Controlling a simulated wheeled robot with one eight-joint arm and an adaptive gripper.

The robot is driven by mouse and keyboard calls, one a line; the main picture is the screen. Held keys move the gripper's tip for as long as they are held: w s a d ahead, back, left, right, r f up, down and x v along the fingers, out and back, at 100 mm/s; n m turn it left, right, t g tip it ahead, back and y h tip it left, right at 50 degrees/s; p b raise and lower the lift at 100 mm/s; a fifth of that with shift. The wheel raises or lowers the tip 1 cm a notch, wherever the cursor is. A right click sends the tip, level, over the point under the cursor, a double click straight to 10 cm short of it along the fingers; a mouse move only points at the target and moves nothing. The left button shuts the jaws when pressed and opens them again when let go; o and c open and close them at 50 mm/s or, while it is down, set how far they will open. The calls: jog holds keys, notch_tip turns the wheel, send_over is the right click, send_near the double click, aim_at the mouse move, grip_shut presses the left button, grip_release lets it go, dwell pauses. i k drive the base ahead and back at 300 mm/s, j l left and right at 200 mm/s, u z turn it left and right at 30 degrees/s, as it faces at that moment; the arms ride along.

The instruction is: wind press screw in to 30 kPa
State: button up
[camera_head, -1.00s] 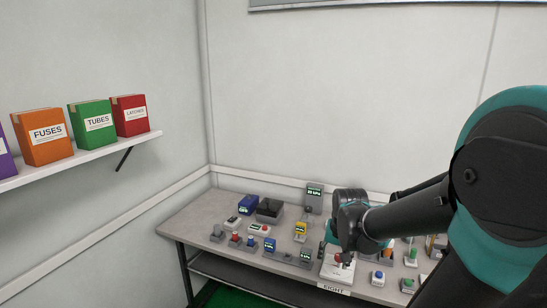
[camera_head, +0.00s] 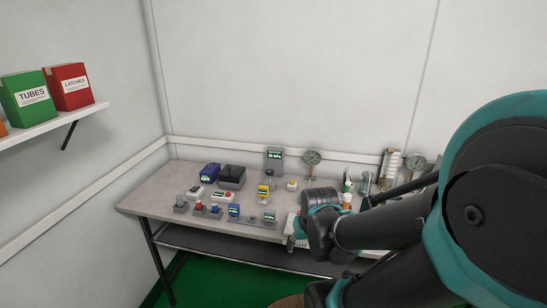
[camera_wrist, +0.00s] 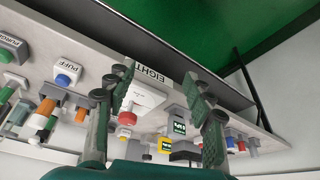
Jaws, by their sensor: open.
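A grey panel (camera_head: 274,158) with a lit green kPa readout stands at the back of the bench; its digits are too small to read surely. Below it is a small grey device (camera_head: 269,177), and a round dial gauge (camera_head: 312,158) stands to its right. I cannot tell which part is the press screw. My gripper (camera_head: 291,242) is at the bench's front edge by the white EIGHT plate, partly hidden by my wrist. In the wrist view my gripper (camera_wrist: 155,95) is open and empty, with the EIGHT plate (camera_wrist: 148,98) and its red knob (camera_wrist: 127,118) showing between the fingers.
Several small testers crowd the bench (camera_head: 150,197), including a yellow one (camera_head: 264,191), a blue box (camera_head: 210,171) and a black box (camera_head: 232,176). My arm hides the bench's right part. A blue PUFF button (camera_wrist: 63,79) is left of the fingers.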

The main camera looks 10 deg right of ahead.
aim_at(269, 172)
jog(key=l+u, duration=0.25)
jog(key=l, duration=0.15)
jog(key=l+u, duration=0.3)
jog(key=k+l+u, duration=0.25)
jog(key=l, duration=0.25)
jog(key=l+u, duration=0.25)
jog(key=l, duration=0.15)
